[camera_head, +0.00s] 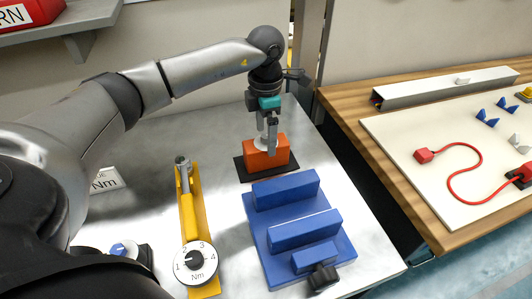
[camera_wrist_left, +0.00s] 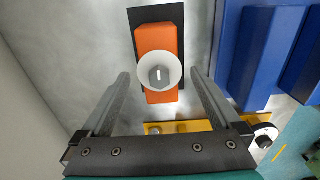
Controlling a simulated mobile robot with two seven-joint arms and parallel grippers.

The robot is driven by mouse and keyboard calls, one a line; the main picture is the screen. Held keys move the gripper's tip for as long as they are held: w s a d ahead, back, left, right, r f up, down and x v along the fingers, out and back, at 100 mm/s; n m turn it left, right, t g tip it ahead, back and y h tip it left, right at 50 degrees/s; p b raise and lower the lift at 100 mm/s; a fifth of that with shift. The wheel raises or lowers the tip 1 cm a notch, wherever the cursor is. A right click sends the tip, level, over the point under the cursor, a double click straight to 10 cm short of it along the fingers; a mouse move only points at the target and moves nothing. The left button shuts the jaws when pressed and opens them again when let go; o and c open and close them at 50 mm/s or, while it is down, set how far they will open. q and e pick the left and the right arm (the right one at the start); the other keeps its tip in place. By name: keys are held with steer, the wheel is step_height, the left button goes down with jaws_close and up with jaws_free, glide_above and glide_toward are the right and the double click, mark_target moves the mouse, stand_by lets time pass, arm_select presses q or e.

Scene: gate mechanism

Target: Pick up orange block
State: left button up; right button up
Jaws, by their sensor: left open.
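The orange block (camera_head: 266,157) stands on a black pad (camera_head: 243,172) on the metal table in the head view. It has a white round piece with a grey knob on its top. In the left wrist view the orange block (camera_wrist_left: 156,40) lies ahead between the lines of the two fingers. My left gripper (camera_head: 268,138) is open just above the block, with its fingers pointing down; it also shows in the left wrist view (camera_wrist_left: 160,97), with nothing held. I cannot tell whether a finger touches the block. My right gripper is not in view.
A blue stepped fixture (camera_head: 302,233) stands right in front of the block. A yellow torque tool with a dial (camera_head: 195,262) lies to the left. A wooden bench (camera_head: 430,225) with a red cable (camera_head: 462,180) is at the right, beyond a gap.

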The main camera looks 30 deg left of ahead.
mark_target(266, 147)
arm_select(q)
step_height(266, 147, down, 5)
steer(key=shift+f+b, duration=0.1)
steer(key=shift+b, duration=0.25)
steer(key=shift+c, duration=0.4)
jaws_close()
steer(key=shift+w, duration=0.15)
stand_by(0.4)
